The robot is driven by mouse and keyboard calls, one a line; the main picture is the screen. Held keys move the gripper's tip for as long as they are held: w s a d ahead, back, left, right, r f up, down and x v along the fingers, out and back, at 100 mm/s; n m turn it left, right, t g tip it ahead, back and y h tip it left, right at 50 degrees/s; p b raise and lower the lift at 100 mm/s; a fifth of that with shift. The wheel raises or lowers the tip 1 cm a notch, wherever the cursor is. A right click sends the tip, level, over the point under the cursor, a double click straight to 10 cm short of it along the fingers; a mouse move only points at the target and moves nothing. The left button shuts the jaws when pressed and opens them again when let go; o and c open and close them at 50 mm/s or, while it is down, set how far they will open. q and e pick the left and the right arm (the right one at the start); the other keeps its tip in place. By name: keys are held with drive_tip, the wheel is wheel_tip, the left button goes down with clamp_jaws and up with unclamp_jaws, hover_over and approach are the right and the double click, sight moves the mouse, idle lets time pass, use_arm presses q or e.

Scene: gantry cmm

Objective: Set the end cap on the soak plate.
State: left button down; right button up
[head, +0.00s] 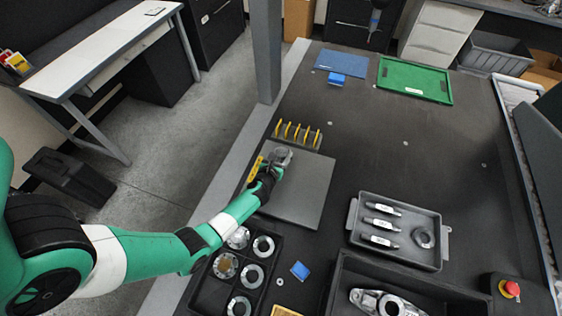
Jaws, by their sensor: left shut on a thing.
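The end cap (279,156) is a grey metal part at the far-left part of the soak plate in the head view. The soak plate (312,182) is a flat, dark grey square on the table. My left gripper (272,169) reaches over the plate's left side and is shut on the end cap. The gripper hides part of the cap. I cannot tell whether the cap touches the plate. My right gripper is not in view.
A rack with yellow fins (296,137) stands just behind the plate. A divided black box (209,297) of metal rings is in front. A grey tray (440,226) of parts and a red button (510,288) are at right. The table's middle is clear.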

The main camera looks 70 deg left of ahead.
sight(280, 162)
use_arm(q)
wheel_tip(280, 162, down, 3)
drive_tip(key=shift+b, duration=0.8)
drive_tip(key=shift+r, duration=0.15)
drive_tip(key=c, duration=0.6)
unclamp_jaws()
drive_tip(key=shift+f, duration=0.2)
drive_tip(key=o, duration=0.5)
drive_tip(key=shift+c, duration=0.2)
drive_tip(key=shift+r, duration=0.1)
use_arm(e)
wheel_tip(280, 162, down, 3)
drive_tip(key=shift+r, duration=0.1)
